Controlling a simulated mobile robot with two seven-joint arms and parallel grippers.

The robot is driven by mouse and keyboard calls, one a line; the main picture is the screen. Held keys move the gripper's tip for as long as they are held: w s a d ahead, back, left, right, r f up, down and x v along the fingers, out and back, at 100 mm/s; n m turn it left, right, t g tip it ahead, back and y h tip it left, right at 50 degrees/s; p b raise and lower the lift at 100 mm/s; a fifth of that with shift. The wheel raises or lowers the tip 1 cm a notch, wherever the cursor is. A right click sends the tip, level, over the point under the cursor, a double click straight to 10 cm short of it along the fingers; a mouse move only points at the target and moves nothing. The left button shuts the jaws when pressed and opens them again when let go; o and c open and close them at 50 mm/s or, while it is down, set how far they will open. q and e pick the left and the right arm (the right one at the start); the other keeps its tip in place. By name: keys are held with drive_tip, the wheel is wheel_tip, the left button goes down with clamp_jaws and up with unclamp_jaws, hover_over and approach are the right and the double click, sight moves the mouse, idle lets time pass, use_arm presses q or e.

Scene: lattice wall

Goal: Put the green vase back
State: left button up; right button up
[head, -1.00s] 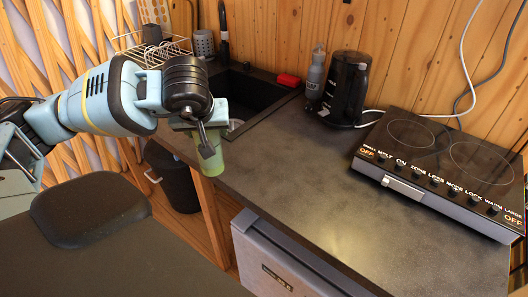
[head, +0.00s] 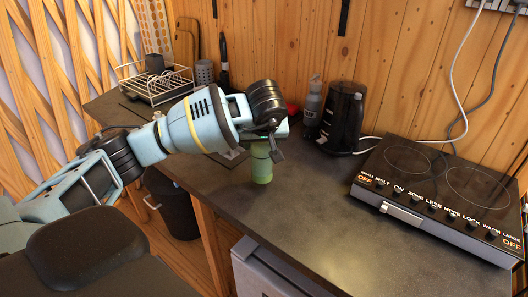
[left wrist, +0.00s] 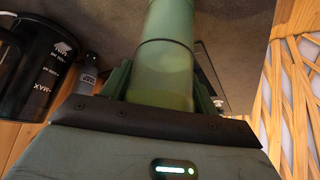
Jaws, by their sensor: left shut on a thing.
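The green vase (head: 262,165) is upright over the dark worktop (head: 330,205), near its front left part. My left gripper (head: 270,143) is shut on it near its upper part. I cannot tell whether the vase's base touches the worktop. In the left wrist view the green vase (left wrist: 165,65) stands out between the two fingers of my left gripper (left wrist: 163,90), one on each side. My right gripper is in neither view.
A dish rack (head: 155,85) stands at the back left. A grey bottle (head: 312,105) and a black kettle (head: 342,118) stand by the wooden wall. A hob (head: 435,195) fills the right. A black bin (head: 172,205) is below. The worktop's middle is clear.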

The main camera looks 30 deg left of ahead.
use_arm(q)
drive_tip(key=shift+w, duration=0.1)
drive_tip(key=f, duration=0.3)
drive_tip(key=shift+w+d+f, duration=0.1)
drive_tip(key=shift+w+d, duration=0.05)
drive_tip(key=shift+w, duration=0.15)
drive_tip(key=shift+f, duration=0.1)
drive_tip(key=shift+f, duration=0.2)
drive_tip(key=o, duration=1.2)
